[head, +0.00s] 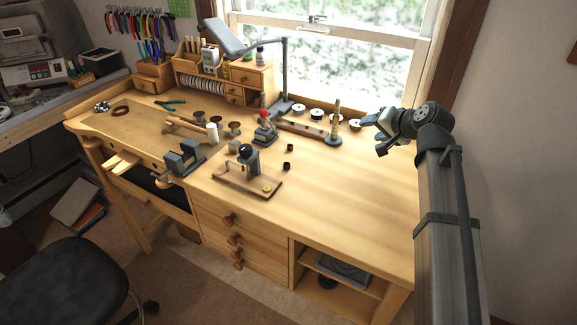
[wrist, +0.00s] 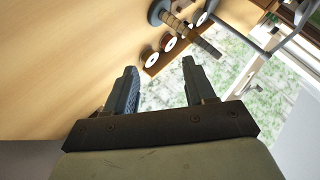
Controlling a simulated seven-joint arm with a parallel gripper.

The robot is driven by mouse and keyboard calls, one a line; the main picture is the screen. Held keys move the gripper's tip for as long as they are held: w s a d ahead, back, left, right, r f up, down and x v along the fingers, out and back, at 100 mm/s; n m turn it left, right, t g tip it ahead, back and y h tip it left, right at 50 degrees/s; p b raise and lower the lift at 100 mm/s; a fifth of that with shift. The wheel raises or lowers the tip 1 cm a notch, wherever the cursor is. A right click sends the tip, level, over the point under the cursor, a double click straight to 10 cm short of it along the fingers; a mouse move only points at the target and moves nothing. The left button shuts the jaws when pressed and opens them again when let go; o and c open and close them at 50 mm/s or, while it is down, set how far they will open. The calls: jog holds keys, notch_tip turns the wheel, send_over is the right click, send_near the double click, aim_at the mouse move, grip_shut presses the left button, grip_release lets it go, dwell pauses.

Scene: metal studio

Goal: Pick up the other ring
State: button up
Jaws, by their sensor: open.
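No ring can be made out for certain. A small yellow round thing (head: 267,188), possibly a ring, lies on the right end of a wooden board (head: 233,184) at the bench's front middle. Two small dark round pieces, one farther back (head: 290,148) and one nearer (head: 287,166), stand right of that board; any ring on them is too small to tell. My gripper (head: 372,131) is over the bench's far right part, well away from these. In the wrist view my gripper (wrist: 160,68) has its two fingers apart with nothing between them.
The wooden bench (head: 345,200) is clear at its right front. A lamp (head: 285,70) rises behind. A vise (head: 185,157) sits at the front left.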

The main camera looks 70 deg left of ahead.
jog(key=s+a+r+n+h, duration=0.1)
jog(key=s+a+n+h, duration=0.15)
jog(key=s+n, duration=0.65)
jog(key=n+h, duration=0.3)
jog(key=h, duration=0.1)
send_near(288, 169)
jog(key=x, duration=0.2)
jog(key=a+x, duration=0.1)
jog(key=x, duration=0.4)
jog(key=shift+s+a+r, duration=0.1)
jog(key=shift+s+a, duration=0.05)
jog(key=shift+a, duration=0.2)
grip_shut()
